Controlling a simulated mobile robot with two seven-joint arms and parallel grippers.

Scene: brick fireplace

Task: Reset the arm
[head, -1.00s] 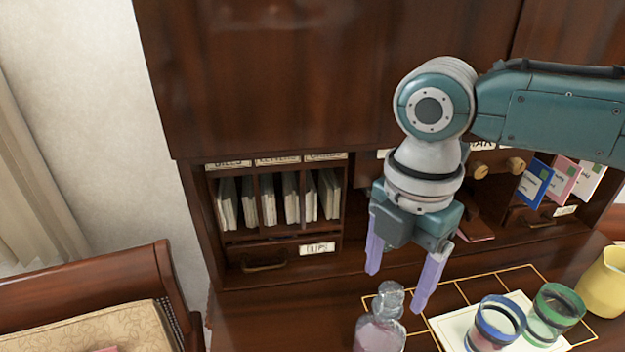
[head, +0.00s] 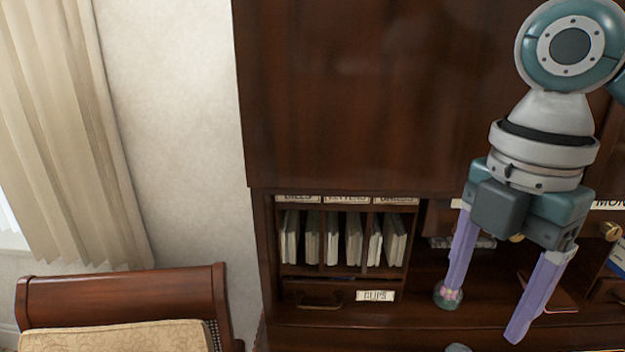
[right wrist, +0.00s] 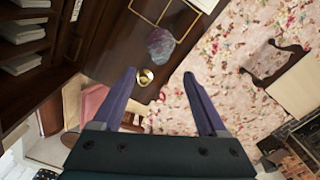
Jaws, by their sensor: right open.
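My right gripper (head: 482,315) hangs down in front of the wooden desk cabinet at the right of the head view. Its two lilac fingers are spread apart with nothing between them. In the right wrist view the fingers (right wrist: 159,75) are also apart and empty. A clear, purplish glass bottle (right wrist: 160,43) stands on the desk top beyond the fingertips. Only a grey rounded top, likely its stopper (head: 457,347), shows at the bottom edge of the head view. My left gripper is in neither view.
The cabinet has labelled paper slots (head: 345,238) above a drawer marked "CLIPS" (head: 375,296). A small green and pink object (head: 447,294) shows by one fingertip. A cushioned wooden chair (head: 120,300) stands at left. A floral carpet (right wrist: 250,40) covers the floor.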

